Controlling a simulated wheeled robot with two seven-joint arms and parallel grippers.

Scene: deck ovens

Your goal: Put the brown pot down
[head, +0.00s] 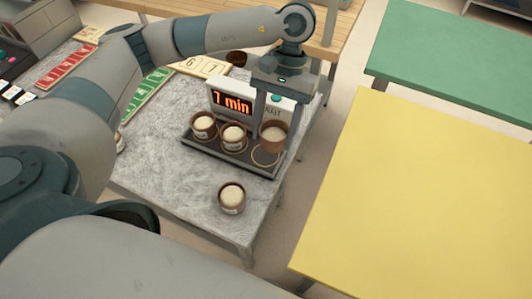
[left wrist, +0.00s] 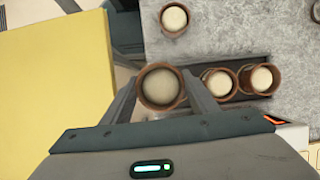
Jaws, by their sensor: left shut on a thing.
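The brown pot (head: 274,137) has a pale, domed filling and is in my left gripper (head: 267,122). The fingers are shut on its sides, and it is upright. In the head view it is over the right end of the dark tray, by an empty ring mark (head: 265,155). I cannot tell whether it touches the tray. In the left wrist view the pot (left wrist: 161,88) sits between the two fingers. Two similar pots (head: 203,125) (head: 233,136) stand on the tray to its left. My right gripper is not in view.
The dark tray (head: 213,153) has a display reading "7 min" (head: 232,103) behind it. Another filled pot (head: 232,197) stands on the grey table (head: 160,185) in front. A yellow table (head: 420,190) and a green table (head: 455,70) are to the right, both bare.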

